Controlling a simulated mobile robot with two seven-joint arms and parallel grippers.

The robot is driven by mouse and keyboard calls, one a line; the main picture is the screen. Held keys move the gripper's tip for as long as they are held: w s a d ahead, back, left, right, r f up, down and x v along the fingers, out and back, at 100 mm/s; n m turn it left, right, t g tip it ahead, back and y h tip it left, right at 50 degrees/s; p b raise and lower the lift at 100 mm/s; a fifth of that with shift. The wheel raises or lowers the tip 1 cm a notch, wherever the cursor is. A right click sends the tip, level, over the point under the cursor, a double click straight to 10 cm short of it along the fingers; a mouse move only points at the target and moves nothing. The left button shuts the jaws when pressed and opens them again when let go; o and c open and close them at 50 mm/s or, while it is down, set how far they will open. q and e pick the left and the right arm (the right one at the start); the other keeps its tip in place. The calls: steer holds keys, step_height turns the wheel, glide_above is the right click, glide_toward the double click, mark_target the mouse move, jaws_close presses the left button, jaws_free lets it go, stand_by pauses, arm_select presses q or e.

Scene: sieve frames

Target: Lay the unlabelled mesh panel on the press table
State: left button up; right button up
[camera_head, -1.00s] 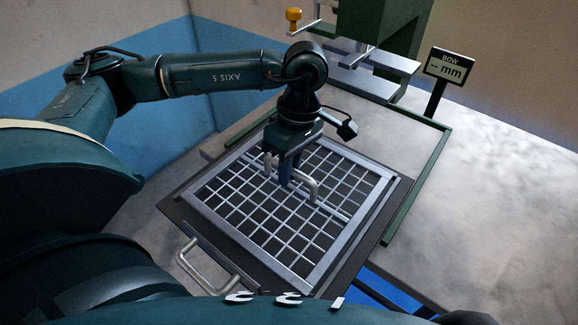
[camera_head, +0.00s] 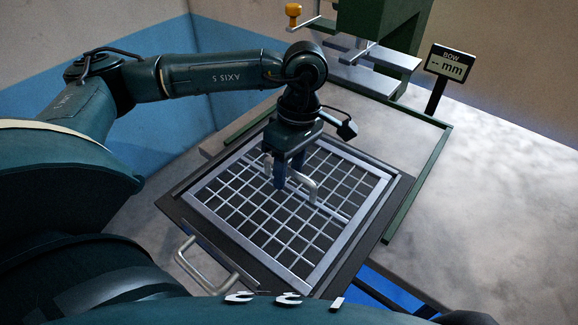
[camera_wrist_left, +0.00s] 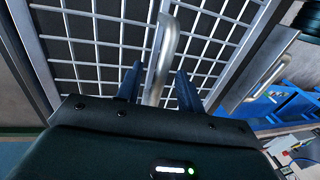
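The mesh panel (camera_head: 352,235) is a grey square frame with a pale wire grid and a raised bar handle (camera_head: 312,190) across its middle. I see no label on it. It appears to lie flat on a dark tray (camera_head: 365,243) at the front of the grey table. My left gripper (camera_head: 289,177) is over the panel's middle at the handle. In the left wrist view its two blue fingers (camera_wrist_left: 157,90) are apart, one on each side of the handle (camera_wrist_left: 167,50), with gaps between. My right gripper is out of view.
The tray has its own pull handle (camera_head: 200,265) at the front left. A green press column (camera_head: 375,30) stands at the back, with a grey bed under it. A green rail (camera_head: 418,190) edges the right side. A "BOW -- mm" display (camera_head: 450,65) stands beyond; the table's right is clear.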

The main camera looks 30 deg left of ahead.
arm_select(q)
step_height(320, 180, up, 13)
steer(key=w, duration=0.2)
steer(key=shift+w+d, duration=0.15)
steer(key=shift+w, duration=0.15)
stand_by(0.5)
